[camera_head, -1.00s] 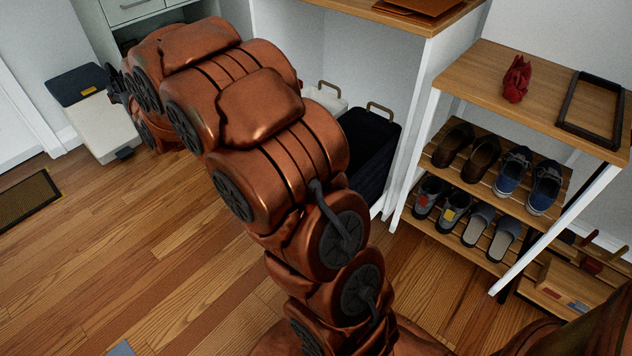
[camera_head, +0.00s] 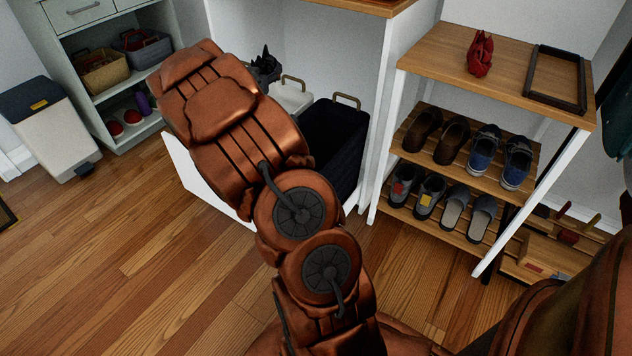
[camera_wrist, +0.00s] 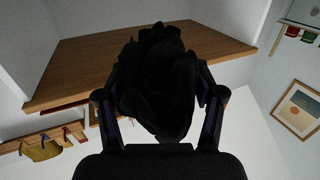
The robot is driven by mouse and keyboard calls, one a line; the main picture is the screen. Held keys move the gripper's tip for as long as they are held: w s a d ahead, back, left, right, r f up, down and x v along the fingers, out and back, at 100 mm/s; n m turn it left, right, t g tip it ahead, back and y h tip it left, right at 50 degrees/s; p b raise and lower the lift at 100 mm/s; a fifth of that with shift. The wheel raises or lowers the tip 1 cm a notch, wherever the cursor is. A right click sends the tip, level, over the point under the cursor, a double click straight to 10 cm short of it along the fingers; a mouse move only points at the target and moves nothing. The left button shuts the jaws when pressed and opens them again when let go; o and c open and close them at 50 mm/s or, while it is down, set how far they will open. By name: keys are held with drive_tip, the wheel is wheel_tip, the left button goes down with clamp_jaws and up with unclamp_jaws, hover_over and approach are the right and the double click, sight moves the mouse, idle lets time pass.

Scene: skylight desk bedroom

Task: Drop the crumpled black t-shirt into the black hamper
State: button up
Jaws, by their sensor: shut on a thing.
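The crumpled black t-shirt (camera_wrist: 158,75) is a dark bunched lump in the wrist view, held between the two fingers of my gripper (camera_wrist: 160,105). In the head view a dark shape (camera_head: 265,64), likely the shirt or my gripper, shows just past the end of my copper arm. The black hamper (camera_head: 338,135) has a tan handle and stands low in the white unit, right of my arm. My arm hides its left side. The dark shape is to the left of the hamper and beyond a white bin; its exact height over them is unclear.
A white bin (camera_head: 290,97) with a tan handle adjoins the hamper. A white panel (camera_head: 205,190) stands in front. Right is a shoe rack (camera_head: 415,165) under a wooden top (camera_head: 505,75). A lidded trash bin (camera_head: 50,130) stands left. The wooden floor (camera_head: 130,260) is clear.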

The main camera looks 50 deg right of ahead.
drive_tip(key=s+d+f+m+g+h+b, duration=0.1)
drive_tip(key=s+d+f+m+g, duration=0.15)
drive_tip(key=s+d, duration=0.35)
drive_tip(key=s+d+f+m+g+b, duration=0.1)
drive_tip(key=s+d+f+m+g, duration=0.2)
drive_tip(key=s, duration=0.5)
wheel_tip(320, 180, down, 6)
drive_tip(key=g+b, duration=0.1)
drive_tip(key=b, duration=0.4)
drive_tip(key=shift+w+d+n, duration=0.15)
drive_tip(key=shift+d+n, duration=0.15)
drive_tip(key=shift+n, duration=0.15)
drive_tip(key=o, duration=1.3)
wheel_tip(320, 180, up, 10)
